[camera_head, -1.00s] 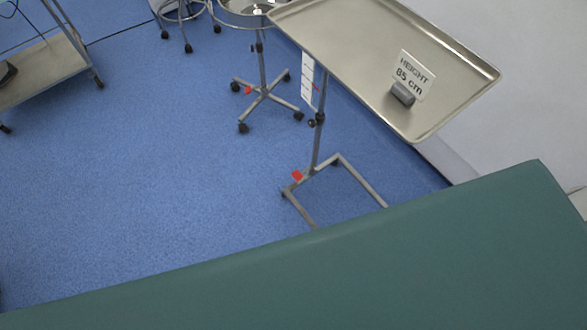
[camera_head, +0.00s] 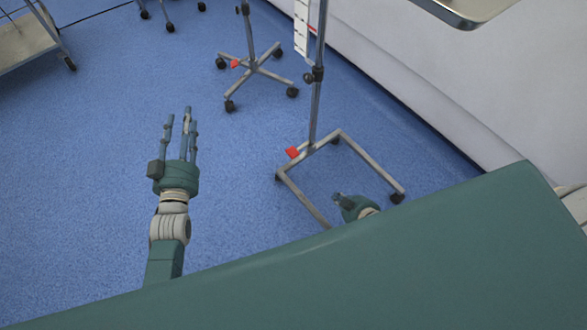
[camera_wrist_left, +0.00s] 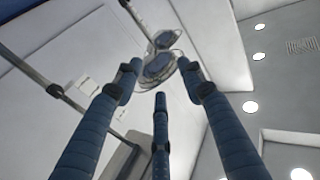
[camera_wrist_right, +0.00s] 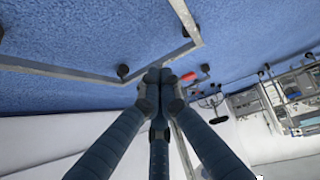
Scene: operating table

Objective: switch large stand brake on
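The large stand has a rectangular floor frame (camera_head: 370,165), an upright pole (camera_head: 318,80) and a red brake pedal (camera_head: 292,152) at the pole's foot. My right gripper (camera_head: 338,196) is low, over the frame's opening, to the right of and nearer than the pedal; the green table partly hides its arm. In the right wrist view its fingers (camera_wrist_right: 159,76) are together and empty, with a red pedal (camera_wrist_right: 188,76) just beyond the tips, apparently the large stand's. Contact cannot be told. My left gripper (camera_head: 182,125) is raised, fingers apart and empty, also in the left wrist view (camera_wrist_left: 160,85).
A smaller stand (camera_head: 255,68) with a star base and its own red pedal (camera_head: 235,63) stands behind. The green operating table (camera_head: 400,260) fills the front. A metal tray (camera_head: 465,10) overhangs at upper right. A cart (camera_head: 25,45) stands at far left; blue floor between is clear.

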